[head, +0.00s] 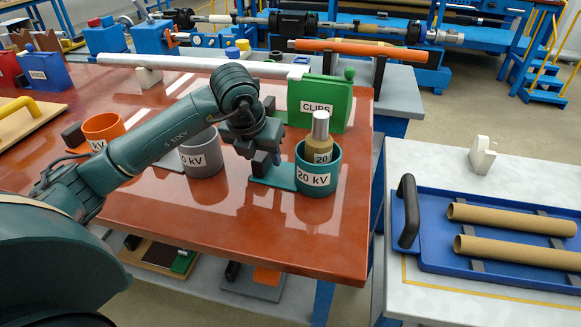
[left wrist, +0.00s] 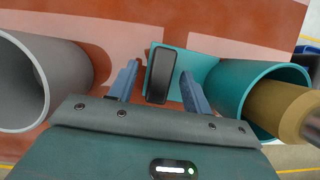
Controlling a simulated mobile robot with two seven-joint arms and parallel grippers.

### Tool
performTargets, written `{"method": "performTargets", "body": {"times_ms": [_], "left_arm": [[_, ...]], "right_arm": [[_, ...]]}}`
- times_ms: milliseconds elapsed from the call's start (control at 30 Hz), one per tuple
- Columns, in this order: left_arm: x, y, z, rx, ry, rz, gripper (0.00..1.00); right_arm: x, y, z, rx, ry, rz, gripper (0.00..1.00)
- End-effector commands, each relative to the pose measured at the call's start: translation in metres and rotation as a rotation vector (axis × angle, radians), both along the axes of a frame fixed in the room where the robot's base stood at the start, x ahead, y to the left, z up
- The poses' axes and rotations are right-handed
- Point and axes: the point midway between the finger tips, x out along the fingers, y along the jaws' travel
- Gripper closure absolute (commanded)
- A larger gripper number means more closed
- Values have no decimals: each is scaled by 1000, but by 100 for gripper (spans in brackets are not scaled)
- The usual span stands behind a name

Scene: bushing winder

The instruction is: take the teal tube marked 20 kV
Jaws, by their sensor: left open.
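The teal tube marked 20 kV (head: 333,181) stands upright near the right end of the red table. A brown cylinder with a metal top (head: 320,133), marked 20, stands inside it. Beside the tube is a teal plate (head: 275,178) with an upright black grip. My left gripper (head: 262,160) is open and low over this plate. In the left wrist view, the fingers (left wrist: 158,90) lie either side of the black grip (left wrist: 161,72), with gaps visible. The teal tube (left wrist: 240,88) is to their right there. My right gripper is not in view.
A grey kV tube (head: 203,160) stands left of my gripper, and an orange tube (head: 103,129) farther left. A green CLIPS box (head: 322,103) stands behind the teal tube. A blue tray (head: 432,245) with brown tubes lies on the right table.

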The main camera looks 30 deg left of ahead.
Motion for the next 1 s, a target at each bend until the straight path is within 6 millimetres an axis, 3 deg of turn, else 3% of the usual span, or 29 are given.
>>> {"method": "performTargets", "body": {"times_ms": [100,333,900,1000], "left_arm": [[4,1,-10,0,-1,0,51],[5,1,-11,0,-1,0,51],[5,1,-10,0,-2,0,97],[5,1,-9,-1,-4,1,100]], "right_arm": [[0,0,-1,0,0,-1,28],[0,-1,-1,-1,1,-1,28],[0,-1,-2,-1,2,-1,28],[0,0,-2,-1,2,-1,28]]}}
